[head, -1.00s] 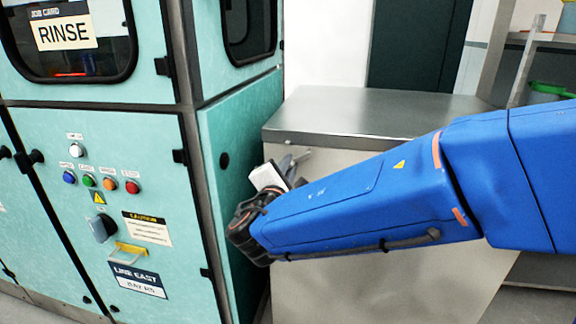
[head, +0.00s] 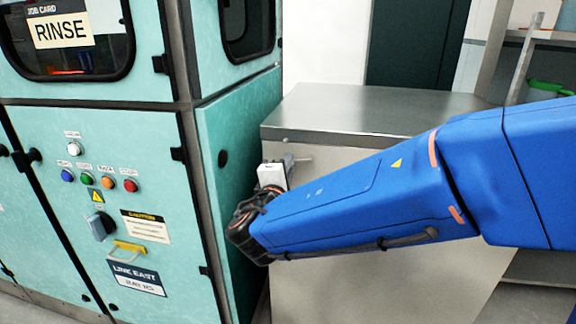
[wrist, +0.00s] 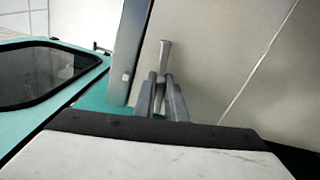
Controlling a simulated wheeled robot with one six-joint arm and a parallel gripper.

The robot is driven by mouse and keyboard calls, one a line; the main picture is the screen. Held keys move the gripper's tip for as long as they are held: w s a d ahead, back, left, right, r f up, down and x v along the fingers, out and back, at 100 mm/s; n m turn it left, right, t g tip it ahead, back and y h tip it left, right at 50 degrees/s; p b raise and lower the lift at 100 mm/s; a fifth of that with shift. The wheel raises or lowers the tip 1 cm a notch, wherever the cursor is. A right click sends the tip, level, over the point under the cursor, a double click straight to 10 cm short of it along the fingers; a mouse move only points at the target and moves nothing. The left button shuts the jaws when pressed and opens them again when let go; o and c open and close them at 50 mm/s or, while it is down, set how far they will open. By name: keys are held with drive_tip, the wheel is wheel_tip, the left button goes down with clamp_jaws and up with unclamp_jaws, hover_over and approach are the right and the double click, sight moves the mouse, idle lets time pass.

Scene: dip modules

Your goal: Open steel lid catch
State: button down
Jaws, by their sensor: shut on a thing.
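The steel lid catch (wrist: 165,52) is a small grey lever with a wider rounded end, on the face of a steel cabinet (head: 345,205) with a flat steel lid (head: 370,110). My gripper (wrist: 161,80) is shut on the catch, with one grey finger on each side of it. The catch's free end sticks out beyond the fingertips; its lower part is hidden between them. In the head view my gripper (head: 287,163) is small at the cabinet's upper left, just below the lid edge, and mostly hides the catch.
A teal machine (head: 235,190) with buttons and a window stands close on the left, with a narrow gap to the cabinet. My blue arm crosses in front of the cabinet from the right. A shelf (head: 540,38) with a green container stands at the far right.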

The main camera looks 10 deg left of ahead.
drive_tip(key=shift+f, duration=0.1)
drive_tip(key=c, duration=1.8)
unclamp_jaws()
drive_tip(key=s, duration=1.7)
drive_tip(key=shift+s, duration=0.25)
drive_tip(key=shift+c, duration=0.6)
